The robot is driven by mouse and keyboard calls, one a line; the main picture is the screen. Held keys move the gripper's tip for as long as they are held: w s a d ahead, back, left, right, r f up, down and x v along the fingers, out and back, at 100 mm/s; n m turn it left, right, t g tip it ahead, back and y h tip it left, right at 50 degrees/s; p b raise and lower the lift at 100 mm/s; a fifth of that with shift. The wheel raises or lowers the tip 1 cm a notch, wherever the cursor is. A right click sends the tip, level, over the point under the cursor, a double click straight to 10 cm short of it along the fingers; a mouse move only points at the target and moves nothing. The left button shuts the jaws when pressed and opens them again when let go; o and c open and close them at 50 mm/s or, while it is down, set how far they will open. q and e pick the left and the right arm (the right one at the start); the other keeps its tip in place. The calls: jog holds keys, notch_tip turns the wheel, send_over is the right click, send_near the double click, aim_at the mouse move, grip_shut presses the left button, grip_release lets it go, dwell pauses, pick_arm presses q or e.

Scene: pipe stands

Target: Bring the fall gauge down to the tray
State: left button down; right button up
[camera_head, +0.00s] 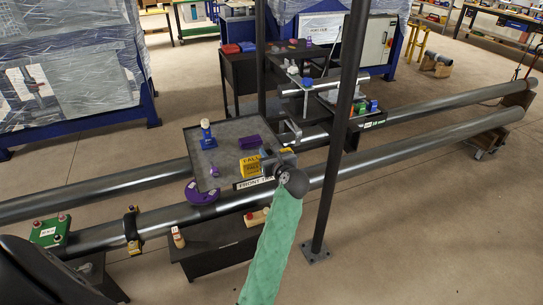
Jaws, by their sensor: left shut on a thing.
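The grey tray (222,132) with a "FRONT" label on its near edge rests across the two long pipes. A yellow labelled block, which I take to be the fall gauge (249,167), is at the tray's near right corner. My left gripper (272,163), at the end of a green-sleeved arm, is at that corner, shut on the yellow block. The gripper and wrist hide part of the block. I cannot tell whether the block touches the tray. My right gripper is not in view.
On the tray are a blue-and-white bottle-like piece (207,136) and a purple block (250,142). A dark upright post (335,140) stands close right of my gripper. A purple curved piece (202,194) is at the near pipe (400,152). A low dark bench (215,245) is below.

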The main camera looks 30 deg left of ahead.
aim_at(264, 145)
pick_arm(q)
jog(key=shift+x, duration=1.1)
jog(key=shift+r+x, duration=0.2)
jog(key=shift+x, duration=1.15)
jog(key=x, duration=0.4)
jog(key=shift+w+a+r+b, duration=0.15)
jog(key=shift+w+a+b, duration=0.1)
jog(key=shift+b, duration=0.15)
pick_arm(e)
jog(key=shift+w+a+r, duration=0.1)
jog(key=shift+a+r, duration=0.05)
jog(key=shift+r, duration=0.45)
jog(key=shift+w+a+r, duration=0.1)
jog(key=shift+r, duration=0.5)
pick_arm(q)
jog(key=shift+s, duration=0.1)
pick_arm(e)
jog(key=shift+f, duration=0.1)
pick_arm(q)
jog(key=shift+f+b, duration=0.3)
jog(key=shift+f, duration=0.15)
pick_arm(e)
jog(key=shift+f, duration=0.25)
pick_arm(q)
jog(key=shift+f+b, duration=1)
jog(key=shift+f, duration=0.55)
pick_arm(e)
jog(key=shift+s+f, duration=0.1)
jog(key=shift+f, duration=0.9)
